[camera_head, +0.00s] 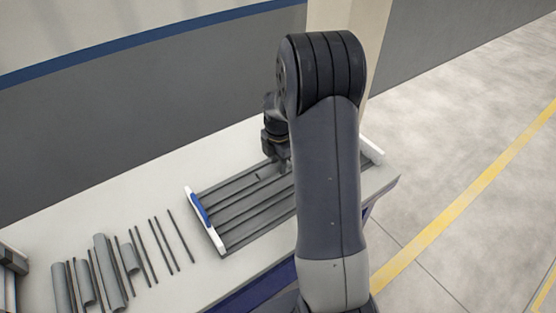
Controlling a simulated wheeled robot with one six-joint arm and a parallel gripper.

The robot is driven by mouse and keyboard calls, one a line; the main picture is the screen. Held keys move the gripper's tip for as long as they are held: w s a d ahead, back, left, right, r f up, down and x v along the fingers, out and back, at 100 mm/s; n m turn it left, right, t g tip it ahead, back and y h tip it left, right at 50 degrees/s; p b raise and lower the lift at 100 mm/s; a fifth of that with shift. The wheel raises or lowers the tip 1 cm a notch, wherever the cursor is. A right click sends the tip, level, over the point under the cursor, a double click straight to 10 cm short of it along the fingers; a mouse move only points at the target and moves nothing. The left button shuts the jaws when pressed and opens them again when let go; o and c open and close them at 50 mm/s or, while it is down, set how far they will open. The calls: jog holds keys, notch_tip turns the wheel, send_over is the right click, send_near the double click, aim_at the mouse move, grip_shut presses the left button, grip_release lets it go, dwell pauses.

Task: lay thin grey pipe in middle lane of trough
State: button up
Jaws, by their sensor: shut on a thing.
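The trough (223,243) lies on the table, with long grey lanes side by side and a blue and white end piece (200,209) at its left. My gripper (284,168) is low over the far part of the trough, partly hidden behind my arm. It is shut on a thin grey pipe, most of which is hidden. A short dark mark at the trough's upper middle may be the pipe's near end; I cannot tell which lane it is over or whether it touches.
Several grey pipes, thick (105,270) and thin (181,236), lie in a row on the table (150,185) left of the trough. A dark object (12,262) stands at the far left edge. A wall is behind the table; open floor is at the right.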

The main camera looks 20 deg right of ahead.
aim_at(279, 185)
jog(key=shift+f+b, duration=2.25)
jog(key=shift+f, duration=1.35)
jog(key=o, duration=1)
jog(key=shift+s, duration=0.1)
jog(key=shift+o, duration=0.2)
notch_tip(279, 185, up, 11)
jog(key=shift+f+p, duration=0.1)
jog(key=shift+p, duration=0.4)
